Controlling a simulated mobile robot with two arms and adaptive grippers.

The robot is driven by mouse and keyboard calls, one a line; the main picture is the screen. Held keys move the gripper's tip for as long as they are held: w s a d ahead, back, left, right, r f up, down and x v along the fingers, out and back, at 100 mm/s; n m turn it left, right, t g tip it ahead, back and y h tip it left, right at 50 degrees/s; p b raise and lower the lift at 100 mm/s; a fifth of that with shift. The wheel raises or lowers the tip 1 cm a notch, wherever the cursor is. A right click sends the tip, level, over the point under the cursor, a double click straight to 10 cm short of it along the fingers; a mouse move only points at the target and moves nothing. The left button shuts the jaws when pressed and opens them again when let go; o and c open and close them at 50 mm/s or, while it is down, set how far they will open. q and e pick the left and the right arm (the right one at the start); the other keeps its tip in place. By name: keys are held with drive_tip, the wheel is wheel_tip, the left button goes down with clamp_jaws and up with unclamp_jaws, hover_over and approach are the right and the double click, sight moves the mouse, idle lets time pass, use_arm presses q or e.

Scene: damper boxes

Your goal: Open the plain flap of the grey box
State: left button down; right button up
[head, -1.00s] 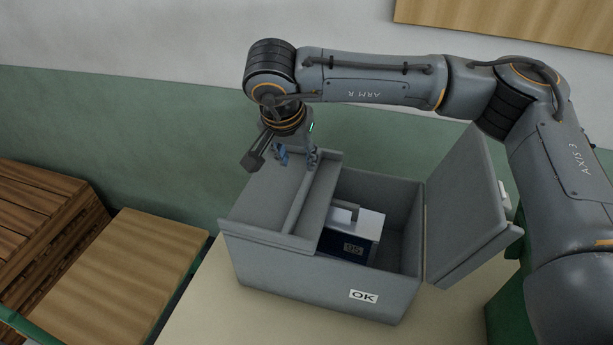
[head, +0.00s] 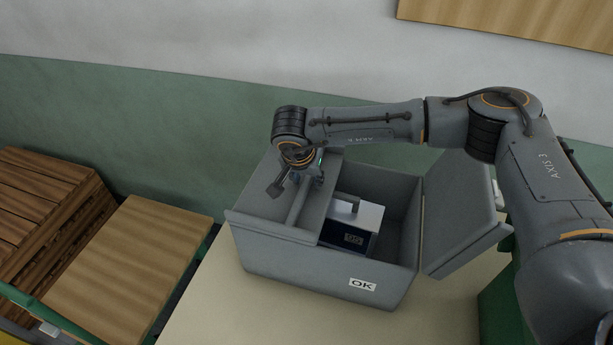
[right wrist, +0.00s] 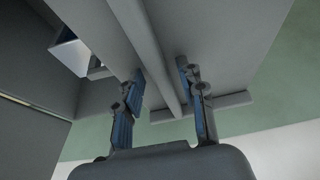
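My right gripper (head: 308,181) is low over the left flap. In the right wrist view the gripper (right wrist: 160,77) is open, its blue-padded fingers apart on either side of the bar (right wrist: 150,50). Contact cannot be told. My left gripper is not in view.
A white and dark blue unit (head: 352,222) sits inside the box under the open side. The pale table top (head: 215,300) is clear in front of the box. Wooden crates (head: 50,200) and a wooden board (head: 125,260) stand at the left. A green wall is behind.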

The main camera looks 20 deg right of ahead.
clamp_jaws()
drive_tip(key=shift+a+r, duration=0.1)
drive_tip(key=shift+r, duration=0.05)
